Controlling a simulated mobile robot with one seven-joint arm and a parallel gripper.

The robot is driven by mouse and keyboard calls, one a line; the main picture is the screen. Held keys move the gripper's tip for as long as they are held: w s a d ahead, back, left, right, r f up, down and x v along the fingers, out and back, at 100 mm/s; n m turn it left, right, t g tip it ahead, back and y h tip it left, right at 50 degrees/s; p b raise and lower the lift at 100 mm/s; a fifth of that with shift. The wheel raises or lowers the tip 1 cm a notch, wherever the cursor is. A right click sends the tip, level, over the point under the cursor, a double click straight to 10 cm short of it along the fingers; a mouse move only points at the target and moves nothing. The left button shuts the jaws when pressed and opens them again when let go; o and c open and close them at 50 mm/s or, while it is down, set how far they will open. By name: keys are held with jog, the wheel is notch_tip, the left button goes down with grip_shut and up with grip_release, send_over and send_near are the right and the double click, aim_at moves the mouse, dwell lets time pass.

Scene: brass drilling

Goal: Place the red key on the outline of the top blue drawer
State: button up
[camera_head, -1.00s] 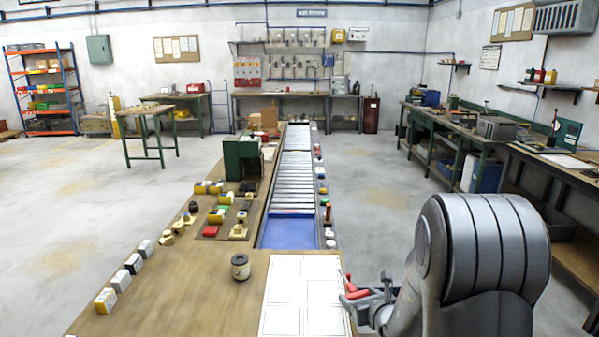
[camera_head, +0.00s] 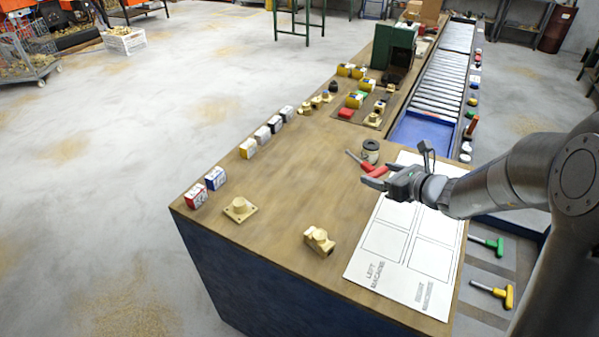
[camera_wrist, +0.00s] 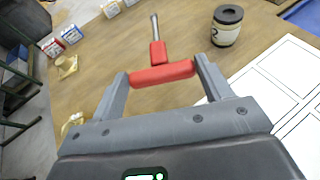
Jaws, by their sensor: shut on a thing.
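The red key (camera_wrist: 157,52), a T-handle tool with a metal shaft, is in my gripper (camera_wrist: 163,76). The two fingers are shut on its red crossbar, and the shaft points away over the bench. In the head view, my gripper (camera_head: 373,177) holds the key above the wooden bench near the white sheet. The blue drawer (camera_head: 513,224) is open at the lower right, with grey lining, a green key (camera_head: 486,243) and a yellow key (camera_head: 493,292) in it. My arm hides part of the drawer. I cannot make out an empty outline.
A dark-topped can (camera_head: 370,152) stands on the bench (camera_head: 290,200) close beyond the key. The white marked sheet (camera_head: 408,245) lies between bench middle and drawer. Brass parts (camera_head: 319,241) and small boxes (camera_head: 215,178) stand to the left. The blue-ended conveyor (camera_head: 425,130) runs behind.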

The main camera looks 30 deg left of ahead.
jog(key=shift+s+a+r+n+g, duration=0.1)
jog(key=shift+s+a+n+g, duration=0.15)
jog(key=shift+a, duration=0.4)
jog(key=shift+s+a+r+n+g, duration=0.15)
jog(key=shift+s+a+g, duration=0.1)
jog(key=shift+a, duration=0.35)
send_over(327, 198)
notch_tip(327, 198, down, 7)
jog(key=shift+a, duration=0.1)
jog(key=shift+f, duration=2)
jog(key=shift+f, duration=0.2)
jog(key=o, duration=1.1)
jog(key=shift+c, duration=0.2)
jog(key=shift+r, duration=0.1)
